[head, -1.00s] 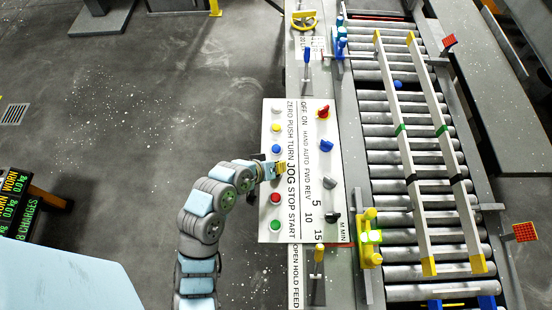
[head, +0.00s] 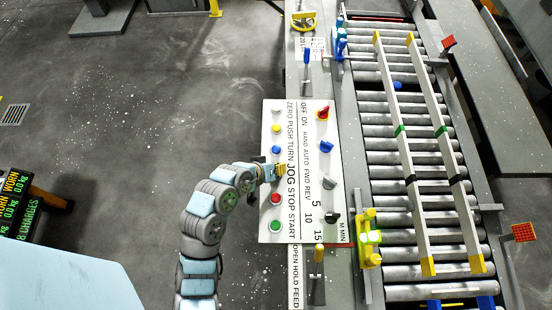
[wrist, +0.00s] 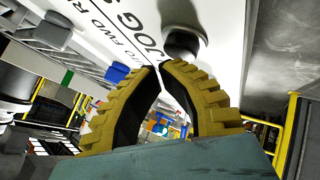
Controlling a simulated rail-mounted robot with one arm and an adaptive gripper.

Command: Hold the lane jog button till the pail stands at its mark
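The white button panel (head: 300,215) stands left of the roller lane (head: 455,292) in the head view. My gripper (head: 280,171) is at the panel's left column of buttons, level with the word JOG, and hides the button there. In the wrist view, my gripper's (wrist: 160,69) two yellow ribbed fingers arch together at the tips, with nothing seen between them. A dark round jog button (wrist: 183,42) stands out from the panel just beyond the fingertips. I cannot tell whether they touch it. I cannot make out a pail or its mark.
Red (head: 275,198) and blue (head: 276,150) buttons flank my gripper. Selector knobs line the panel's right side. A yellow device with a glowing lamp (head: 372,237) stands at the lane's left edge. Two long pale rails (head: 401,140) lie over the rollers.

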